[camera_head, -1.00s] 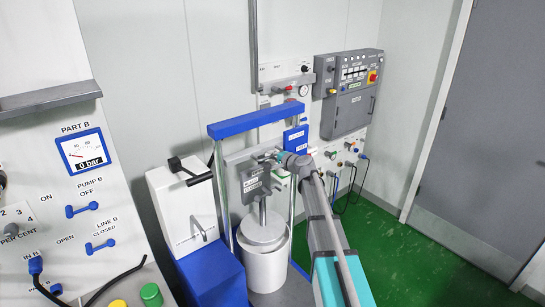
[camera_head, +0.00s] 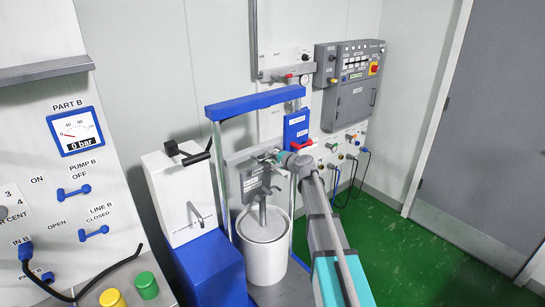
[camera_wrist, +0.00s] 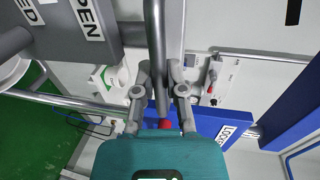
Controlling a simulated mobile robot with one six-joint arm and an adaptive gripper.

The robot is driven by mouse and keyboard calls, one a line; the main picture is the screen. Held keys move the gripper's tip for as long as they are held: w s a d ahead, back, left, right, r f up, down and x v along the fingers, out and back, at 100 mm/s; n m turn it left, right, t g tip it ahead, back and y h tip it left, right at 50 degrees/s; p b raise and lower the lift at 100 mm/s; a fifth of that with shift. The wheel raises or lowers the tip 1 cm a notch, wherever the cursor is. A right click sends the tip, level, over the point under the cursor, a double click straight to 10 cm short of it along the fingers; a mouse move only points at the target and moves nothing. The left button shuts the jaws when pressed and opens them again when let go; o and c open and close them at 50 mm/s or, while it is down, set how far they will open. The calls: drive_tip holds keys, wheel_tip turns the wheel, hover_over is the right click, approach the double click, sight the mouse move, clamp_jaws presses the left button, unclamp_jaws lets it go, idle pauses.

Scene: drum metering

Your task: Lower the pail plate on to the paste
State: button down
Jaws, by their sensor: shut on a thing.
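The pail (camera_head: 264,264) is white and stands upright inside the press frame. The round grey-white pail plate (camera_head: 262,226) sits inside its mouth, around a grey rod (camera_head: 263,212) below a grey labelled block (camera_head: 255,184). I cannot see the paste; plate and pail wall hide it.
A blue crossbar (camera_head: 255,103) and steel posts (camera_head: 218,175) frame the pail. A white cabinet with a black lever (camera_head: 188,152) stands close at left. A blue panel (camera_head: 296,130) with a red handle (camera_head: 302,146) is behind my gripper. Green floor at right is clear.

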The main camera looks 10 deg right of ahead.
drive_tip(key=c, duration=0.7)
unclamp_jaws()
drive_tip(key=shift+r, duration=0.2)
wheel_tip(320, 180, up, 8)
drive_tip(key=p, duration=0.9)
drive_tip(key=shift+r, duration=0.25)
drive_tip(key=p+v, duration=0.3)
drive_tip(key=v, duration=1.1)
drive_tip(key=shift+s+a+f+n+g+h+b, duration=0.4)
drive_tip(key=shift+s+a+f+n+g+b, duration=1)
drive_tip(key=shift+s+f, duration=1.6)
drive_tip(key=shift+s+a+f+n+g+h+b, duration=0.4)
drive_tip(key=shift+s+a+f+n+g+b, duration=0.5)
drive_tip(key=shift+s+a+f+n+g, duration=1.6)
drive_tip(key=shift+s+a+f+n+g+h+b, duration=0.4)
drive_tip(key=shift+s+a+f+n+g+b, duration=0.7)
drive_tip(key=shift+s+f, duration=2.45)
